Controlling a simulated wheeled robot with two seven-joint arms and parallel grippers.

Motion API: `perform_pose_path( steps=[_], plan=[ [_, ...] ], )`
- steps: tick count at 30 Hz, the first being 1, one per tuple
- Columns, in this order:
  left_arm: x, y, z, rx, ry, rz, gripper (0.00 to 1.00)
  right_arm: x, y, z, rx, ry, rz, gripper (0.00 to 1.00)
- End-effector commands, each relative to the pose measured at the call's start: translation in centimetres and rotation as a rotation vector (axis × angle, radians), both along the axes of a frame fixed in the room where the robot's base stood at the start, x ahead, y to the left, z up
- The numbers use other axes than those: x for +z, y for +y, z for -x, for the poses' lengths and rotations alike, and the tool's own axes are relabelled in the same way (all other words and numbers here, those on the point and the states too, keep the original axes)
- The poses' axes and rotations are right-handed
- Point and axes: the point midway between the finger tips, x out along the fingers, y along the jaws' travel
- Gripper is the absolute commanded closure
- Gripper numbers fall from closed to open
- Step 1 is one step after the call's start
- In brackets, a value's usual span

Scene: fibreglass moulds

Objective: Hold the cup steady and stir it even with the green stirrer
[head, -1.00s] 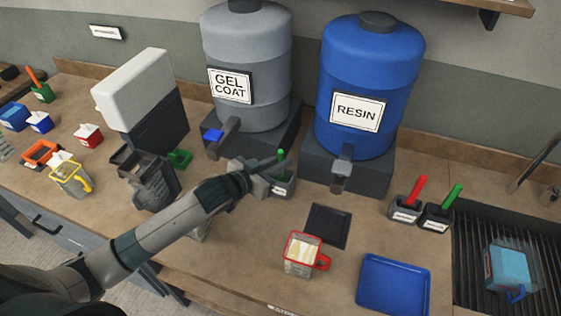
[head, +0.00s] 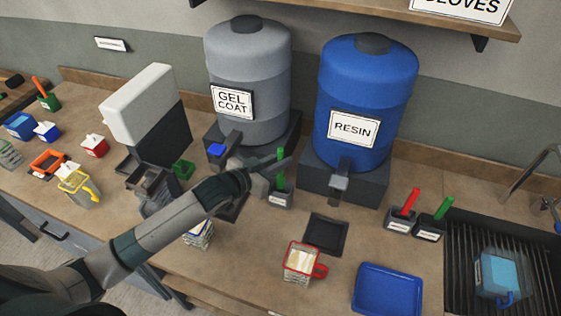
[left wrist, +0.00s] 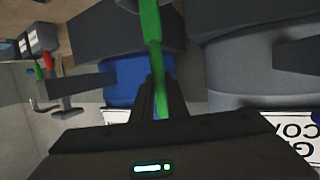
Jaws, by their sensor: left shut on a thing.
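The stirrer (left wrist: 152,30) also shows between the fingers in the left wrist view. The red-handled cup (head: 299,265) stands upright on the bench with pale cream contents, apart from the gripper. A second green stirrer (head: 443,208) stands in a holder at the right. My right gripper is not in view.
A black mat (head: 326,233) lies behind the cup, and a blue tray (head: 388,290) to its right. The gel coat drum (head: 250,75) and resin drum (head: 365,85) stand behind. A red stirrer (head: 410,202) and the sink (head: 515,260) are at right.

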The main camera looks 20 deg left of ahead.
Motion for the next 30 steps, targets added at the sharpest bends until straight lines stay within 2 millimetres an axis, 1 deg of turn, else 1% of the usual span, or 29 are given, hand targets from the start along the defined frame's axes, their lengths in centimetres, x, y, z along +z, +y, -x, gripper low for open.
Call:
perform_pose_path(
  steps=[21,30],
  plan=[
    [4.5,0.0,0.0,0.001,-0.001,-0.001,1.00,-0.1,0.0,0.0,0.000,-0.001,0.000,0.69],
    [4.9,0.0,0.0,0.000,0.001,0.000,1.00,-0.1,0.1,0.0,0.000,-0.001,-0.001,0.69]
  ],
)
